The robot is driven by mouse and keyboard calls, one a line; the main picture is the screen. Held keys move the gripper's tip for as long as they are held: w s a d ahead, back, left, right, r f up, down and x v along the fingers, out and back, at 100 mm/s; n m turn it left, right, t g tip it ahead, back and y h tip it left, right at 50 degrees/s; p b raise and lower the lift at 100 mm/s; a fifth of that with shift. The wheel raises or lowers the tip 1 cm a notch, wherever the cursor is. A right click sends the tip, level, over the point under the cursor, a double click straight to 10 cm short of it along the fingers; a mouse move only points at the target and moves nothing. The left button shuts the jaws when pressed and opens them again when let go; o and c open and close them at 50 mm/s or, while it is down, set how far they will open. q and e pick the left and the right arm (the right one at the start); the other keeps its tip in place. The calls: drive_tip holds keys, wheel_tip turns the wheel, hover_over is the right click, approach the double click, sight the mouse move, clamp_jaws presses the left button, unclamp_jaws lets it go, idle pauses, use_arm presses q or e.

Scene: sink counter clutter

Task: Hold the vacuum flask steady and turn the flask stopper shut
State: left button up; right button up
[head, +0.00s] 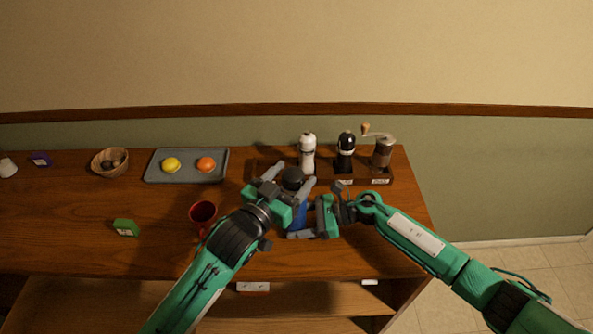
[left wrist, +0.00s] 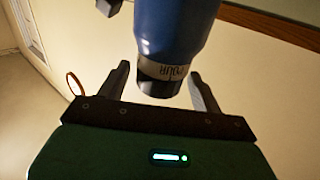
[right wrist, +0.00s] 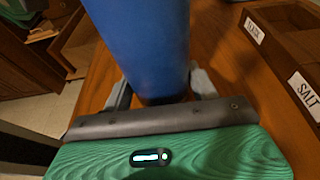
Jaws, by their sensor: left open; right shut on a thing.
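The vacuum flask (head: 298,216) is blue and stands upright near the counter's front edge; it is partly hidden by my grippers. Its black stopper (head: 292,176) is on top. My left gripper (head: 290,181) is open, with its fingers on either side of the stopper and a gap to it. In the left wrist view the stopper (left wrist: 160,86) shows between the spread fingers, below a pale lettered band. My right gripper (head: 306,222) is shut on the flask's body, low down; the right wrist view shows the blue body (right wrist: 140,40) between its fingers.
Behind the flask, a wooden rack (head: 330,178) holds a white mill (head: 308,152), a black mill (head: 345,152) and a crank grinder (head: 382,153). A red mug (head: 202,214) stands left of my left arm. A tray (head: 218,176), bowl (head: 103,168) and green box (head: 125,228) are farther left.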

use_arm(q)
drive_tip(key=v, duration=0.9)
drive_tip(key=shift+s+a, duration=0.15)
drive_tip(key=shift+a, duration=0.05)
use_arm(e)
drive_tip(key=o, duration=0.8)
drive_tip(key=shift+o, duration=0.2)
